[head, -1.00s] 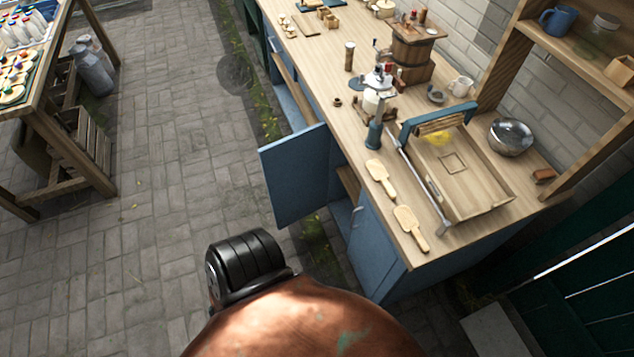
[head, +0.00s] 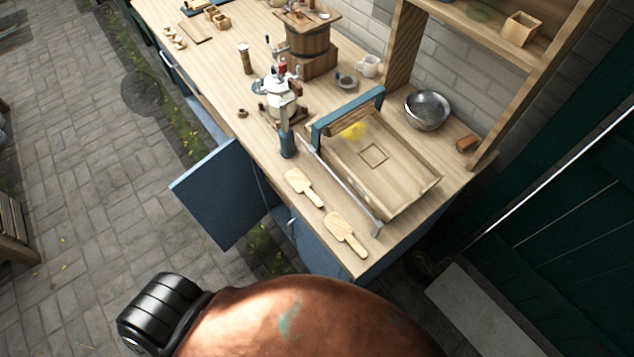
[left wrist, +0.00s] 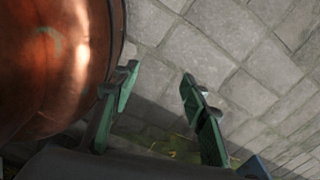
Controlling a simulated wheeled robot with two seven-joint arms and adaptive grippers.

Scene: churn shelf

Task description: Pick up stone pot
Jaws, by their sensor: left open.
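I cannot pick out a stone pot for certain. A small dark grey vessel (head: 346,80) stands on the wooden counter, left of a white mug. A shiny grey round bowl (head: 427,110) stands further right by the wall; it looks like metal. My left gripper (left wrist: 158,82) shows in the left wrist view with its two green fingers apart. Nothing is between them, and stone paving lies beyond. In the head view its fingers are hidden. My right gripper is not in view.
The counter (head: 220,60) holds a wooden tray (head: 410,205), two wooden paddles, a metal hand-cranked device (head: 280,100) and a wooden tub (head: 310,50). A blue cabinet door (head: 222,195) stands open into the paved aisle. A shelf (head: 490,30) rises at the right. Paving at left is free.

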